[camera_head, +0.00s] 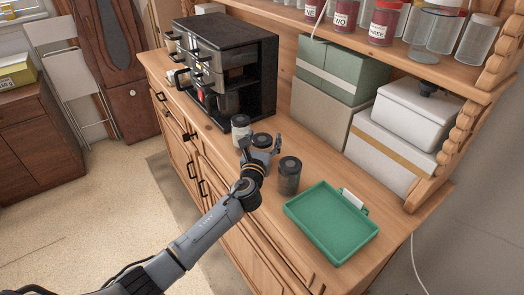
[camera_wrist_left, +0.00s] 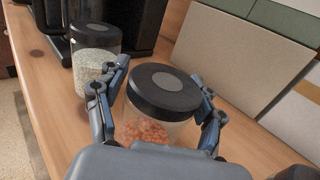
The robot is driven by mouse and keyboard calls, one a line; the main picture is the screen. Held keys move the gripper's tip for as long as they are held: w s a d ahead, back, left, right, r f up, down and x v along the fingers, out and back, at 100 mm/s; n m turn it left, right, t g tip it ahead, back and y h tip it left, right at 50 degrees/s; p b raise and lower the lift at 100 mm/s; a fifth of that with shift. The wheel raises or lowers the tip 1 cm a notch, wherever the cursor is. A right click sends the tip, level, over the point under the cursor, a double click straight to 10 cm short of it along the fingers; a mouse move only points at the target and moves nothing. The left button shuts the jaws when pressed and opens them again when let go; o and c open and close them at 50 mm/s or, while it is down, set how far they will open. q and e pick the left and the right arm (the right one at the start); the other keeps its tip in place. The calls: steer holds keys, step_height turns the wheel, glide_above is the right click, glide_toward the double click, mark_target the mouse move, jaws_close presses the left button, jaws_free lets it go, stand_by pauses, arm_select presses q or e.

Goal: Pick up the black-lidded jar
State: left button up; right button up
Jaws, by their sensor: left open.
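A clear jar with a black lid and orange-red contents (camera_wrist_left: 155,128) stands on the wooden dresser top (camera_wrist_left: 45,95). Its dark lid also shows in the head view (camera_head: 262,140). My left gripper (camera_head: 260,149) is open, with one finger on each side of this jar. In the left wrist view the gripper's fingers (camera_wrist_left: 158,85) reach about lid height; I cannot tell whether they touch the jar. A second dark-lidded jar with pale contents (camera_wrist_left: 97,62) stands just behind it, at left in the wrist view. A third, dark jar (camera_head: 289,176) stands to the right in the head view.
A green tray (camera_head: 331,250) lies at the dresser's right front. A black coffee machine (camera_head: 240,60) stands behind the jars at left. Green and beige boxes (camera_head: 325,110) and white boxes (camera_head: 385,155) line the back, under a shelf with red-filled jars (camera_head: 384,22).

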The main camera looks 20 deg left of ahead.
arm_select(q)
steer(key=shift+w, duration=1)
steer(key=shift+s, duration=0.1)
steer(key=c, duration=0.4)
steer(key=shift+f, duration=0.1)
jaws_close()
